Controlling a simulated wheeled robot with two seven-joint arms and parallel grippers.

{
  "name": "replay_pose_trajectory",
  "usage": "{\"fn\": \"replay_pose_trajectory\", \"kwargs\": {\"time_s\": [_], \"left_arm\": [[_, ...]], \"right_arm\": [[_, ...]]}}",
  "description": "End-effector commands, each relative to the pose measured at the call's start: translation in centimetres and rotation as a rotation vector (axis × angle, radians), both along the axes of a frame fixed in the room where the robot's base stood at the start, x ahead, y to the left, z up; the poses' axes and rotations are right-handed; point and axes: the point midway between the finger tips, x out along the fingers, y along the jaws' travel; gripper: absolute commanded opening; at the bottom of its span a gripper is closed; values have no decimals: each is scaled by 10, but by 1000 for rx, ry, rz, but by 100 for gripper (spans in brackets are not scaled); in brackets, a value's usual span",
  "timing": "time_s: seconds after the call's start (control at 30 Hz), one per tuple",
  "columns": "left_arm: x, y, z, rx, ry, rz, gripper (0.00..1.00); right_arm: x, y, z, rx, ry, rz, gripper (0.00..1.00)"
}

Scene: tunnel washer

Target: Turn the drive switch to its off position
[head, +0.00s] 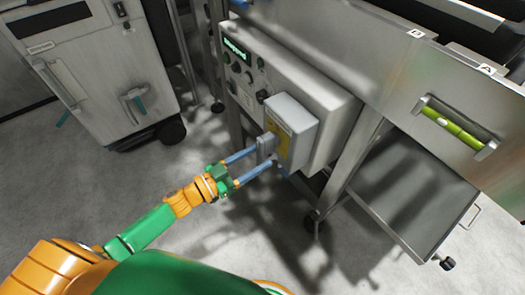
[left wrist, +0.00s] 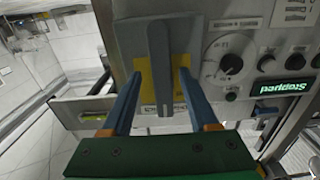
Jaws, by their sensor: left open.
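The drive switch is a grey lever handle on a grey box (head: 291,118) with a yellow label, fixed to the front of the control cabinet. The lever (left wrist: 159,65) shows in the left wrist view, running lengthwise between the two blue fingers. My left gripper (head: 264,155) is open at the box, one finger on each side of the lever. In the left wrist view the gripper (left wrist: 160,82) has a visible gap on both sides of the lever. Whether the fingertips touch the box is unclear. My right gripper is not in view.
The control cabinet carries a green display (left wrist: 285,87) reading "Stopped", a black dial (left wrist: 230,64) and several buttons beside the box. A steel machine with a green-barred handle (head: 452,127) stands at right. A grey cabinet (head: 95,75) on wheels stands at left. Open floor lies between.

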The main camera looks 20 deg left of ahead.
Motion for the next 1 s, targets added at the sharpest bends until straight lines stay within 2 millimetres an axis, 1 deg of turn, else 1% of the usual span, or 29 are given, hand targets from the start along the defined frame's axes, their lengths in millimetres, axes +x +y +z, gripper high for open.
{"fn": "replay_pose_trajectory", "kwargs": {"time_s": [0.03,0.13,0.37,0.47,0.5,0.6,1.0], "left_arm": [[6,-5,0,0,-2,0,60],[13,-10,-1,0,0,1,60],[14,-11,-1,1,2,1,60],[14,-11,-1,1,2,2,36],[14,-11,-1,1,2,2,25],[14,-11,-1,1,2,2,0],[14,-11,-1,2,1,2,0]], "right_arm": [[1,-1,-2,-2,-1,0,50],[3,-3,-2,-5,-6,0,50],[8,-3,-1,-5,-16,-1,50],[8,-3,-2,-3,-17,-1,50],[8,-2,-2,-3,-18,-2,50],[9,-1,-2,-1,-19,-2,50],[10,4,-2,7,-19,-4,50]]}}
